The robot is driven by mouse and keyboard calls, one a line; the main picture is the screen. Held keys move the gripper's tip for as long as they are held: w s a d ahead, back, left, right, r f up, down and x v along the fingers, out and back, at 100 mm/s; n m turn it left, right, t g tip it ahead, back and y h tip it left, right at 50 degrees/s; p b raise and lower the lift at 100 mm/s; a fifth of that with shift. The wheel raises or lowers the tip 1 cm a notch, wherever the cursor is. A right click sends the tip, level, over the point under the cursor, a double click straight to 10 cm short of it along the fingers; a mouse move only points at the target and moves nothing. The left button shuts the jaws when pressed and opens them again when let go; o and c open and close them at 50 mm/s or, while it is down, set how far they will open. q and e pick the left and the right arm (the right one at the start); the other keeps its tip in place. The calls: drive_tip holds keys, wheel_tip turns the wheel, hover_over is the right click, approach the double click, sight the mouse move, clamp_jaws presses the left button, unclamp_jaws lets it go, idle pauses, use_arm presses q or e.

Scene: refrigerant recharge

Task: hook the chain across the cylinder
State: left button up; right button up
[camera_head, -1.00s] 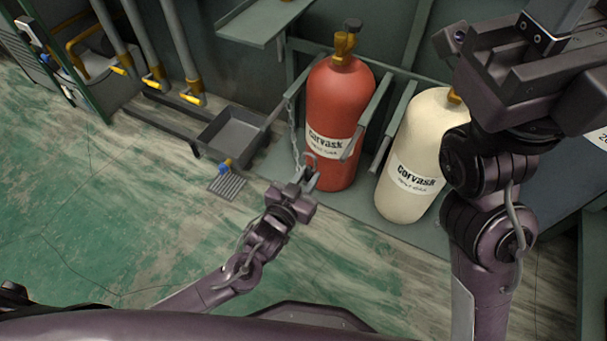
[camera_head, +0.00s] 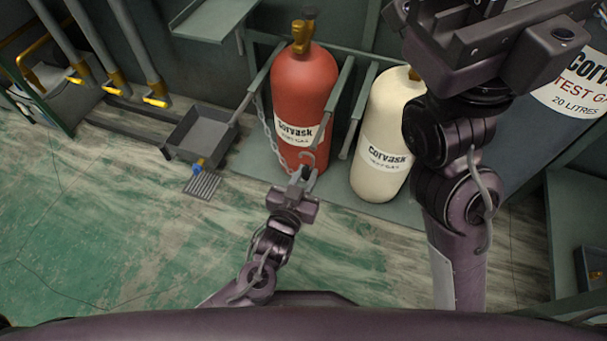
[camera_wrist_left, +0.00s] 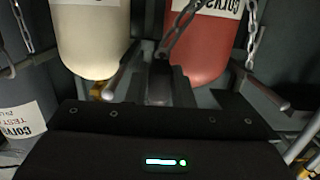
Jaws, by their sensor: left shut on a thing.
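The red cylinder (camera_head: 300,90) stands upright in a grey rack, and it also shows in the left wrist view (camera_wrist_left: 200,50). The chain runs from the rack's left post down across the cylinder's lower left front to the gripper. In the left wrist view the chain (camera_wrist_left: 184,25) slants down to the fingers (camera_wrist_left: 160,75). My right gripper (camera_head: 480,40) is raised close to the camera; its fingertips are not clear.
A cream cylinder (camera_head: 385,130) stands right of the red one, with a rack arm (camera_head: 353,130) between them. A dark grey cylinder (camera_head: 560,110) is partly behind my right arm. A grey tray (camera_head: 200,135) and a floor grate (camera_head: 202,185) lie left. Floor at front left is clear.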

use_arm(q)
drive_tip(key=shift+w, duration=0.15)
drive_tip(key=shift+w+d, duration=0.25)
drive_tip(key=shift+w, duration=0.35)
drive_tip(key=shift+r+b+x, duration=0.15)
drive_tip(key=shift+b+x, duration=0.25)
drive_tip(key=shift+x, duration=0.95)
drive_tip(key=shift+r+b+x, duration=0.2)
drive_tip(key=shift+b+x, duration=0.2)
drive_tip(key=shift+x, duration=0.95)
drive_tip(key=shift+f, duration=0.3)
drive_tip(key=shift+f, duration=0.55)
